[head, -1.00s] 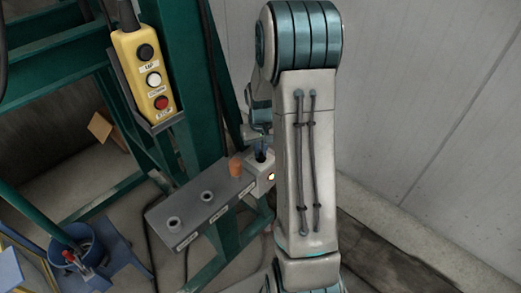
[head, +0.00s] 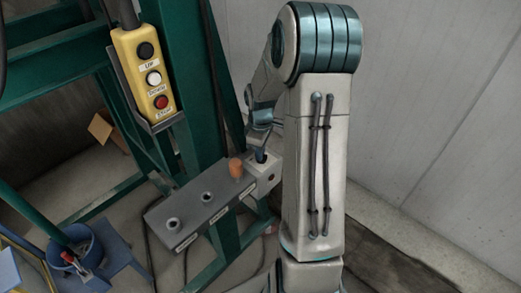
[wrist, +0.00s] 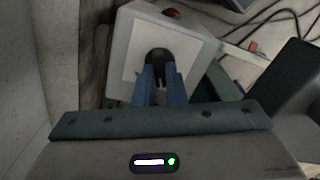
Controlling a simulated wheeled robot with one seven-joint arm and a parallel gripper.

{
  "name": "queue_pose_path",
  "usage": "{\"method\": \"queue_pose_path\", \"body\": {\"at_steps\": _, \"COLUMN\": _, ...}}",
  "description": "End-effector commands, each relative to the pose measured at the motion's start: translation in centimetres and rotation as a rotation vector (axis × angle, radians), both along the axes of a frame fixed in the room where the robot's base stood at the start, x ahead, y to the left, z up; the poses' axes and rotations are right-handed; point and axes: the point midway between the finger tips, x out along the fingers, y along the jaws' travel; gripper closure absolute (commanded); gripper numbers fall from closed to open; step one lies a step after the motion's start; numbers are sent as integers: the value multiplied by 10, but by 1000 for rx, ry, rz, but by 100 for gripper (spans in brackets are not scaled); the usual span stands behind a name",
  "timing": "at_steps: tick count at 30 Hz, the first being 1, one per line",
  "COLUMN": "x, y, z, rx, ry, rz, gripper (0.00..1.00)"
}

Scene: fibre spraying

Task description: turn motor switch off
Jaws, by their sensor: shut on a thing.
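The motor switch is a light grey box (head: 264,176) at the right end of the grey shelf, with a dark knob on top. In the wrist view the box (wrist: 196,45) has a pale plate and a black round knob (wrist: 160,57). My gripper's blue fingers (wrist: 160,85) are shut on the knob, hiding its near part and its exact angle. In the head view my gripper (head: 260,156) reaches down onto the box from above. A small spot on the box's front looks dark.
A yellow button pendant (head: 148,75) hangs on the green frame (head: 195,100). A blue bucket (head: 78,248) stands at lower left. A pale wall (head: 430,90) is at right.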

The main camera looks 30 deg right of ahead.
Motion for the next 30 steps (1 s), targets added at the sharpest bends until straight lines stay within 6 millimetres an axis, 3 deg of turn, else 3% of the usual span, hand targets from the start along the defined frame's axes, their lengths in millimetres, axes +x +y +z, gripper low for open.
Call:
{"method": "queue_pose_path", "body": {"at_steps": 12, "x": 1, "y": 0, "z": 1, "rx": -1, "ry": -4, "rz": 191, "gripper": 100}}
{"method": "queue_pose_path", "body": {"at_steps": 29, "x": 1, "y": 0, "z": 1, "rx": -3, "ry": -4, "rz": 220, "gripper": 100}}
{"method": "queue_pose_path", "body": {"at_steps": 30, "x": 1, "y": 0, "z": 1, "rx": -3, "ry": -4, "rz": 220, "gripper": 81}}
